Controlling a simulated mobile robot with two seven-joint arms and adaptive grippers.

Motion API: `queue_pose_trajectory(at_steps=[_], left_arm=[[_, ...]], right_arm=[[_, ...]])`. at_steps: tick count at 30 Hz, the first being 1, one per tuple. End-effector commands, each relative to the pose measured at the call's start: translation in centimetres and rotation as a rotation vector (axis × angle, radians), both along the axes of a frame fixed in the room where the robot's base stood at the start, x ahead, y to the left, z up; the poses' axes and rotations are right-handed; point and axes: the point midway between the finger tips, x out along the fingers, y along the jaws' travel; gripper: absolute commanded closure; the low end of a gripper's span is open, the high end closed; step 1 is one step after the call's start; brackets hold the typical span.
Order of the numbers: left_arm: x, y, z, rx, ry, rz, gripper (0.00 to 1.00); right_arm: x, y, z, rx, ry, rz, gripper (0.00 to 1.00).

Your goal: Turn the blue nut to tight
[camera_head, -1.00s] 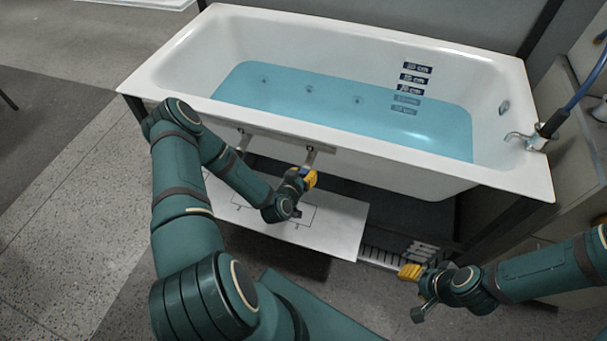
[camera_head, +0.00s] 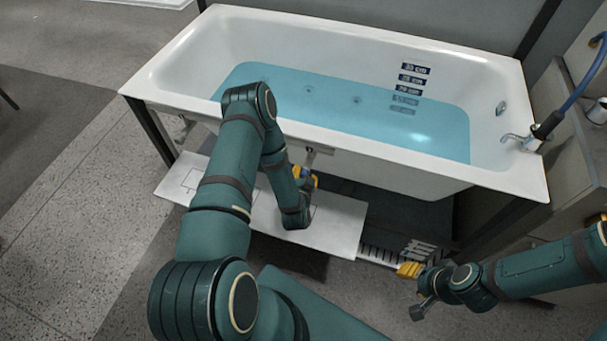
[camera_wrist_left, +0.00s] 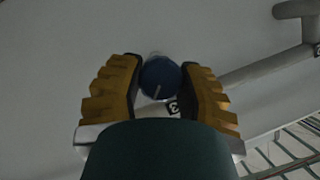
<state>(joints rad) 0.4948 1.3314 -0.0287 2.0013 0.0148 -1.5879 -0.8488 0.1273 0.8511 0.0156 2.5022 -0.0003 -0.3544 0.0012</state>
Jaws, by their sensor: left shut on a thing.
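The blue nut (camera_wrist_left: 160,77) shows in the left wrist view as a round blue cap with a pale mark on its face. My left gripper (camera_wrist_left: 158,88) is shut on it, with one yellow finger on each side. In the head view my left gripper (camera_head: 306,179) is below the near rim of the bathtub, partly hidden by my own wrist. The nut is hidden there. My right gripper (camera_head: 410,270) is at the lower right, away from the nut, and its finger gap is too small to judge.
The white bathtub (camera_head: 385,152) holds blue water and stands on a dark frame. A white board (camera_head: 335,228) lies under its near side, below my left wrist. A grey pipe (camera_wrist_left: 265,68) runs right of the nut. A tap (camera_head: 522,138) is at the tub's right end.

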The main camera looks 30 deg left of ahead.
Motion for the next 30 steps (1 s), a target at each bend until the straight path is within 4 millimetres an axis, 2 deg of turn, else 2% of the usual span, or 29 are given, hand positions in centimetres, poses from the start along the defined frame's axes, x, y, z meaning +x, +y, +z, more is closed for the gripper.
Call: queue_pose_trajectory(at_steps=[18, 30], left_arm=[[0.1, -0.1, -0.3, 0.555, 0.131, -0.001, 0.99], [0.0, 0.0, -0.2, 0.769, 0.183, 0.003, 0.99]], right_arm=[[0.3, 0.0, -1.6, -0.001, -0.007, -0.002, 0.53], [0.5, -0.1, -2.6, -0.003, -0.013, -0.003, 0.53]])
